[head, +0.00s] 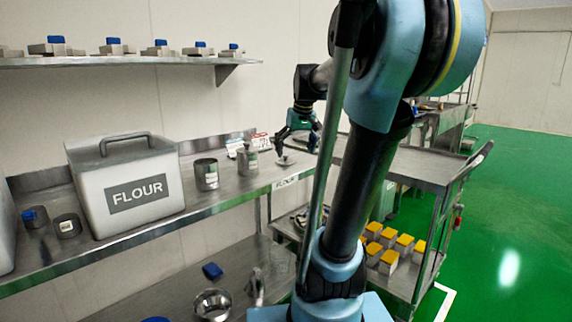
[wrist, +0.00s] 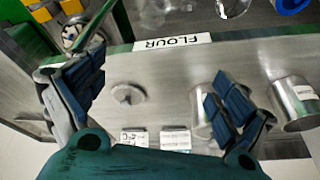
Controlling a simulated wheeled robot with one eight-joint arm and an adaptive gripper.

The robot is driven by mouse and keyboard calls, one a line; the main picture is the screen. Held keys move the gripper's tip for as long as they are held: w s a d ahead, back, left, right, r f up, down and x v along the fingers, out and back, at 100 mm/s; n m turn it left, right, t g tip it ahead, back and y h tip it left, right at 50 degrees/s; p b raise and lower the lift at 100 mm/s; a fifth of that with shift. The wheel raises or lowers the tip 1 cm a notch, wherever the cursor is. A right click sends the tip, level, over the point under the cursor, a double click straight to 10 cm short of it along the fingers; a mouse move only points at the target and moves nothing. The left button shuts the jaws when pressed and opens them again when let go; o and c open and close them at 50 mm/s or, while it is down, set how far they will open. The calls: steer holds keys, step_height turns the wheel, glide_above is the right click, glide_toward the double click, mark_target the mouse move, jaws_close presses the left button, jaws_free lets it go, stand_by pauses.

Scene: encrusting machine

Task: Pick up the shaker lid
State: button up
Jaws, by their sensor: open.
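The shaker lid (head: 285,161) is a small round metal piece with a raised knob, lying on the steel shelf near its right end. In the wrist view the lid (wrist: 128,95) lies between the two finger lines, nearer the left finger, and nothing touches it. My gripper (head: 297,148) is above the shelf over the lid, pointing down, with its fingers spread and empty. It also shows in the wrist view (wrist: 155,80), with both blue-grey fingers wide apart. A metal shaker (head: 247,162) stands left of the lid; in the wrist view the right finger partly covers it.
A metal can (head: 207,174) and a white flour bin (head: 125,185) stand farther left on the shelf (head: 225,199). Small labelled cards (wrist: 176,139) lie beside the lid toward the wall. A FLOUR label (wrist: 172,43) marks the shelf's front edge. A steel cart (head: 430,165) stands to the right.

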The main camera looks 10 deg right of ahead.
step_height(320, 180, up, 7)
steer(key=n, duration=0.1)
glide_above(286, 155)
steer(key=s+d, duration=0.2)
steer(key=s, duration=0.4)
steer(key=shift+t, duration=0.4)
steer(key=x, duration=1.7)
steer(key=shift+w+a, duration=0.3)
steer(key=shift+w, duration=0.05)
steer(key=shift+r, duration=0.1)
steer(key=shift+c, duration=0.6)
steer(key=c, duration=1)
